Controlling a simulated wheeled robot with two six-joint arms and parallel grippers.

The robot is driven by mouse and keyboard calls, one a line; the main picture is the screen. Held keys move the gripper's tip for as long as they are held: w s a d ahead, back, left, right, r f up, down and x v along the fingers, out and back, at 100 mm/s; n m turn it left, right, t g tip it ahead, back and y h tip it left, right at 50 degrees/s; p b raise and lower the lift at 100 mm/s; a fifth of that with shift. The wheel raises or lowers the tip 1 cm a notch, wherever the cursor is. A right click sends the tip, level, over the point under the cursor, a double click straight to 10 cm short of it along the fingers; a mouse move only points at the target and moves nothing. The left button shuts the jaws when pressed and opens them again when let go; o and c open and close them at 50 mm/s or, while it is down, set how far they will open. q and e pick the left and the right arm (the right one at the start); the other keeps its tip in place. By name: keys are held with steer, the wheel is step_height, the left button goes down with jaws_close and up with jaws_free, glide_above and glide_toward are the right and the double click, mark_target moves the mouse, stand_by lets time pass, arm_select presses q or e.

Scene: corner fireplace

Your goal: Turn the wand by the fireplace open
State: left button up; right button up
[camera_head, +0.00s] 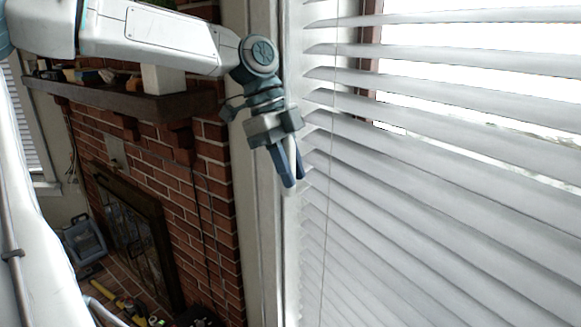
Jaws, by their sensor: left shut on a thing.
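My left gripper (288,168) reaches in from the upper left and points down at the left edge of the window blind (430,200). Its blue fingers are shut on the wand (291,146), a thin white rod that shows between them and just below the tips. The fingers hide part of the wand, and its upper end is hidden behind the gripper. The blind's white slats are tilted. Bright outdoors shows through gaps between the upper slats, while the lower slats look closer together. My right gripper is not in view.
A brick fireplace (205,222) with a dark wooden mantel (130,103) stands to the left, with small objects on the mantel. A white window frame (262,230) lies between bricks and blind. A thin cord (327,210) hangs before the slats. Tools lie on the floor below.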

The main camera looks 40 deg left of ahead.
arm_select(q)
steer(key=shift+m+g, duration=0.6)
steer(key=shift+m, duration=0.9)
steer(key=o, duration=0.8)
steer(key=shift+o, duration=0.9)
steer(key=shift+a, duration=0.15)
steer(key=shift+s, duration=0.1)
